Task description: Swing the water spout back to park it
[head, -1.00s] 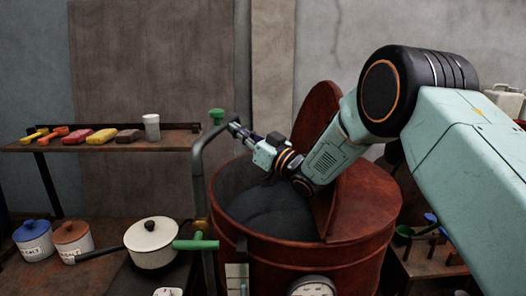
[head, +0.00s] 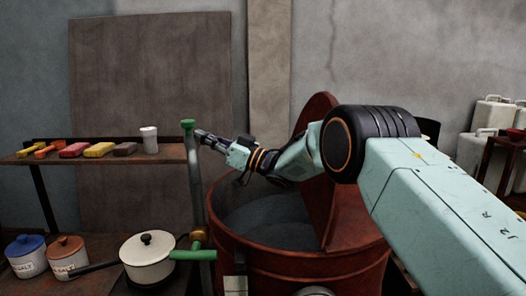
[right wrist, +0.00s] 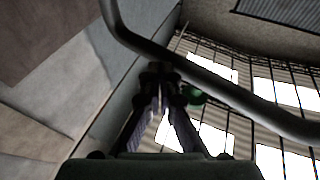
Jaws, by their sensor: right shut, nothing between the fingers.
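The water spout (head: 195,175) is a grey upright pipe at the left side of the red-brown vat (head: 290,260). A green knob (head: 187,126) tops it. Its upper part shows almost end-on in the head view, so its exact direction is hard to tell. My right gripper (head: 200,136) is shut and empty, close to the spout's top, just right of the green knob. In the right wrist view the spout (right wrist: 225,90) curves across, close to the shut fingers (right wrist: 160,80), with the knob (right wrist: 193,95) beyond. Contact cannot be told. My left gripper is not in view.
A green-handled valve (head: 193,254) sits low on the spout's pipe. The half-open lid (head: 325,170) stands up on the vat. A cream pot (head: 147,258) and a shelf (head: 90,157) with blocks and a white cup (head: 149,140) are to the left.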

